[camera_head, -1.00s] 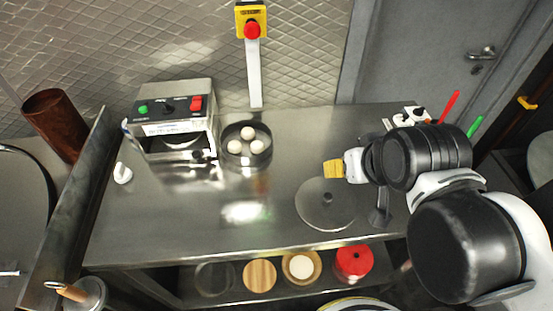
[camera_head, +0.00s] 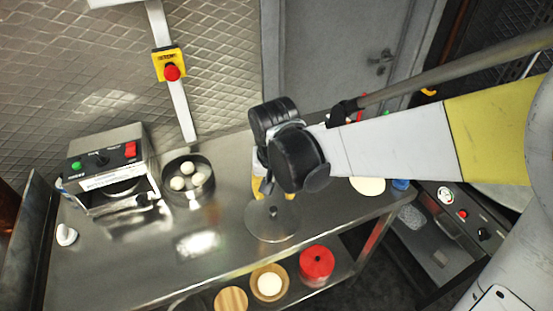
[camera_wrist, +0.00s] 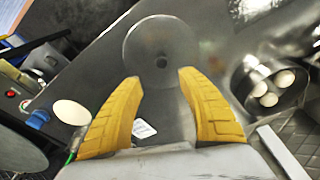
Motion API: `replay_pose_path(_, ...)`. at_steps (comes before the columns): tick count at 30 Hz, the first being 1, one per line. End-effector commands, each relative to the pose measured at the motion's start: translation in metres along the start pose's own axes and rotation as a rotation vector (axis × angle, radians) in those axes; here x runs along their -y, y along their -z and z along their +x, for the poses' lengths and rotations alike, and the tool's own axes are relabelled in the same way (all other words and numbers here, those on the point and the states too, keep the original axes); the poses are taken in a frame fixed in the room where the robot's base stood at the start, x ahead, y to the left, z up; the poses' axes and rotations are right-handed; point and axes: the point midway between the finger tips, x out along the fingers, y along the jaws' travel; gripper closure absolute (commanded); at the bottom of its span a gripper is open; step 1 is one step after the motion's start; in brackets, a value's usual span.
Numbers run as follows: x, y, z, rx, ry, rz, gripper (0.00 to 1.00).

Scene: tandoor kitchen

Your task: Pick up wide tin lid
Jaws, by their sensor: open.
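The wide tin lid (camera_head: 262,227) is a flat grey metal disc with a small dark knob at its middle. It lies on the steel counter. In the wrist view the lid (camera_wrist: 140,52) is just beyond my fingertips, its knob in line with the gap between them. My gripper (camera_wrist: 156,78) has two yellow fingers, spread open with nothing between them. In the head view my gripper (camera_head: 263,190) hangs over the lid's far edge, partly hidden by my dark wrist.
A dark round pan (camera_head: 188,181) with several white dough balls stands to the left, beside a steel machine (camera_head: 108,170). A white disc (camera_head: 368,186) lies to the right. A red container (camera_head: 316,262) and a wooden disc (camera_head: 231,300) are on the lower shelf. The counter's front is mostly clear.

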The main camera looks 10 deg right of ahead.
Motion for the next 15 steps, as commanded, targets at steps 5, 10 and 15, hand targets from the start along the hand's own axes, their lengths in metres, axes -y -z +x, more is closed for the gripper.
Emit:
replay_pose_path(5,0.001,0.000,0.034,0.001,-0.001,0.001,0.53)
replay_pose_path(10,0.001,-0.001,0.052,0.000,0.000,0.001,0.53)
replay_pose_path(15,0.001,-0.001,0.062,0.000,0.000,0.000,0.53)
